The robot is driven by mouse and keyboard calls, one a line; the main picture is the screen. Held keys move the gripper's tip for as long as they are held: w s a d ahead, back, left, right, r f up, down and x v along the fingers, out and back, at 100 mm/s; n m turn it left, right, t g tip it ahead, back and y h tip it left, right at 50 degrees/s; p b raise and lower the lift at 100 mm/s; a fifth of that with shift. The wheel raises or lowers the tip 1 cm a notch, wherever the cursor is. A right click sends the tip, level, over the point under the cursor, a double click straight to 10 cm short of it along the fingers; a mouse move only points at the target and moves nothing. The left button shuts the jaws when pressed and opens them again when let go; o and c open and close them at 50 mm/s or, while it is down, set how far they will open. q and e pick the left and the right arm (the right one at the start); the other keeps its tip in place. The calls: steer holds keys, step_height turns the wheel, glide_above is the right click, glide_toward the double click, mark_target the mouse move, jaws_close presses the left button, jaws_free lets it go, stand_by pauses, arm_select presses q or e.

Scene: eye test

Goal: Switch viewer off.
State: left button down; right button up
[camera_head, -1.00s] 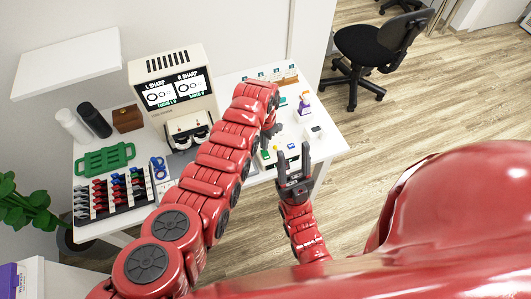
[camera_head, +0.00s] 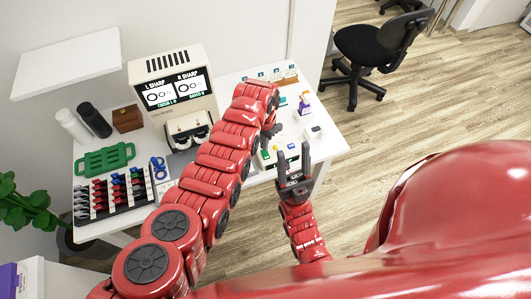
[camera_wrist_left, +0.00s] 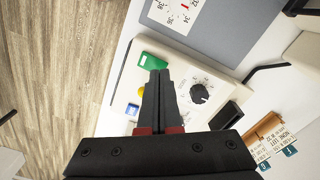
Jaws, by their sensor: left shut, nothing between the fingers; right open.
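The viewer (camera_head: 168,62) is a beige box with a lit screen (camera_head: 175,90) showing "L SHARP" and "R SHARP" with ring patterns. A pale control box (camera_wrist_left: 188,68) in the left wrist view carries a green switch (camera_wrist_left: 152,61), a yellow button (camera_wrist_left: 141,91), a blue button (camera_wrist_left: 132,109) and a black dial (camera_wrist_left: 200,94). My left gripper (camera_wrist_left: 160,73) is shut and empty, its tips over the box beside the green switch; I cannot tell whether they touch it. In the head view my left arm hides part of the box. My right gripper (camera_head: 293,148) is open and empty at the table's front edge.
A green tray (camera_head: 104,158), a rack of coloured pieces (camera_head: 113,192), two bottles (camera_head: 84,122) and a brown box (camera_head: 127,118) stand on the left of the table. A purple-and-white figure (camera_head: 304,104) stands at the right. An office chair (camera_head: 372,48) is beyond the table.

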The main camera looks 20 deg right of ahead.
arm_select(q)
steer(key=shift+f+b, duration=0.9)
steer(key=shift+f, duration=0.1)
stand_by(0.6)
steer(key=shift+s+r, duration=0.1)
steer(key=shift+r+p, duration=0.85)
steer(key=shift+r, duration=0.1)
step_height(320, 180, up, 2)
steer(key=shift+r+p, duration=0.1)
steer(key=shift+p, duration=0.65)
step_height(320, 180, up, 2)
steer(key=shift+r+p, duration=0.1)
steer(key=shift+p, duration=0.5)
steer(key=shift+r, duration=0.35)
steer(key=shift+f, duration=0.1)
